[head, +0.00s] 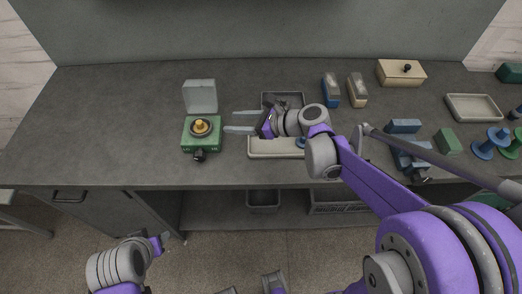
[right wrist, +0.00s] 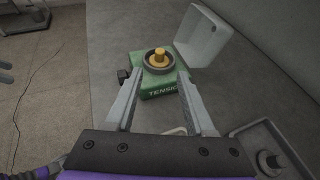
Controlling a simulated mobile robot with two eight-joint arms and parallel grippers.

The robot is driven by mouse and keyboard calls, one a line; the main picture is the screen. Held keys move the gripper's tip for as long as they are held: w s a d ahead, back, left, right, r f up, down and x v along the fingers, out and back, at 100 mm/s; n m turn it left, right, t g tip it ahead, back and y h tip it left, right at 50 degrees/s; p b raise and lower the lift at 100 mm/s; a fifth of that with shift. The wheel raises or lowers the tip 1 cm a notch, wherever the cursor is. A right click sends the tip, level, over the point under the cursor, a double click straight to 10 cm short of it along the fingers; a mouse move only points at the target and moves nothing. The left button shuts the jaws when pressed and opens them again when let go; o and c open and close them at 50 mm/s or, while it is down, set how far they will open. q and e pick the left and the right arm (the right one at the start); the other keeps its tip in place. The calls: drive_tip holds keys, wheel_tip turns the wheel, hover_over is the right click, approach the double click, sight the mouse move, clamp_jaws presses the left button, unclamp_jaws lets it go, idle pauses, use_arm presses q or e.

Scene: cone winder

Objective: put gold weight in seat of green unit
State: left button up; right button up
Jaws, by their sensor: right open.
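The green unit (head: 201,145) stands on the bench left of centre, its pale hinged cover (head: 200,96) raised at the back. The gold weight (head: 201,125) sits upright inside the dark ring on top of the unit. In the right wrist view the gold weight (right wrist: 159,55), the dark ring and the green unit (right wrist: 157,86) show just beyond the fingertips. My right gripper (head: 229,121) is open and empty, to the right of the unit, its fingers pointing at it and apart from the weight. My left gripper (head: 158,243) is low at the front left, away from the bench; its jaw opening is unclear.
A grey tray (head: 284,96) and a cream tray (head: 270,149) lie around my right wrist. Blue and beige containers, a lidded box (head: 401,72), a blue unit (head: 411,153) and blue spools (head: 490,145) are to the right. The bench's left side is clear.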

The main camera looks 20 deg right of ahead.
drive_tip(key=s+d+f+n+g+h, duration=0.1)
drive_tip(key=s+d+f+n+h, duration=0.1)
drive_tip(key=s+n, duration=0.5)
drive_tip(key=s+d+f+n+g+h, duration=0.1)
drive_tip(key=s+d+f+n+h, duration=0.2)
drive_tip(key=s+n, duration=0.4)
drive_tip(key=s+d+f+n+g+h, duration=0.1)
drive_tip(key=s+n+h, duration=0.4)
drive_tip(key=n, duration=0.7)
wheel_tip(320, 180, down, 2)
drive_tip(key=shift+s+d+f, duration=0.2)
drive_tip(key=shift+s+d, duration=0.45)
drive_tip(key=shift+s, duration=0.6)
